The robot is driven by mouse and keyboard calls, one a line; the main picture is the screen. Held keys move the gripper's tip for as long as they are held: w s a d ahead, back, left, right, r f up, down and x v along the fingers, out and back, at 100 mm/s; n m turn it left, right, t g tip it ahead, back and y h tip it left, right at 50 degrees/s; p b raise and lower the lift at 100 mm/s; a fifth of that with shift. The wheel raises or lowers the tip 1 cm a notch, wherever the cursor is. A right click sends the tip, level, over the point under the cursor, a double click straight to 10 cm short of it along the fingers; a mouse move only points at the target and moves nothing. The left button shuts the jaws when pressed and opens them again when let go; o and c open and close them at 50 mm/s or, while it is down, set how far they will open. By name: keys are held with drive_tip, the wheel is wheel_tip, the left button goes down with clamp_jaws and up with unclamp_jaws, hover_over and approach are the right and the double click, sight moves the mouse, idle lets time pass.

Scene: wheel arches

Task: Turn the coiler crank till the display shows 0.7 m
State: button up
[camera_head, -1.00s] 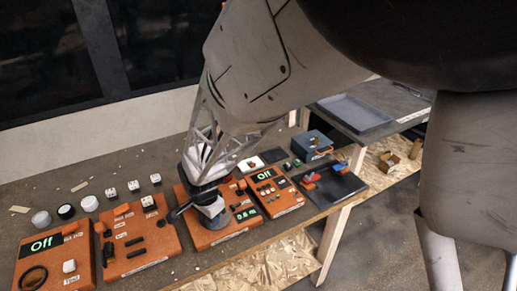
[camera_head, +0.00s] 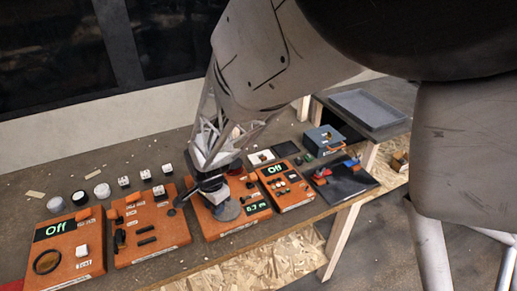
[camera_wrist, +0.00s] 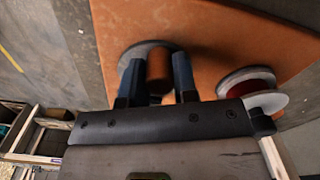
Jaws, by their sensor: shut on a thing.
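The coiler is an orange panel (camera_head: 218,229) in the middle of the row on the bench. Its small green display (camera_head: 257,207) appears to read 0.7 m. The crank is a grey disc (camera_head: 229,211) with an upright orange-brown knob (camera_wrist: 158,68), seen in the wrist view. My gripper (camera_wrist: 157,78) is shut on this knob, one dark finger on each side. In the head view my gripper (camera_head: 213,192) hides the knob and part of the disc. A spool (camera_wrist: 248,84) with dark red winding and pale flanges sits to the right in the wrist view.
Orange panels flank the coiler: a left one with black bars (camera_head: 145,232), a right one reading Off (camera_head: 284,187). Another Off panel (camera_head: 70,250) is at far left. White cubes and round pieces lie behind. A blue box (camera_head: 322,140) and grey tray (camera_head: 368,108) are farther right.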

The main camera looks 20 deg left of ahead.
drive_tip(key=shift+w+a, duration=0.15)
drive_tip(key=shift+a, duration=0.05)
idle(0.3)
drive_tip(key=o, duration=0.7)
drive_tip(key=shift+c, duration=0.2)
drive_tip(key=shift+r, duration=0.1)
drive_tip(key=shift+r, duration=3.4)
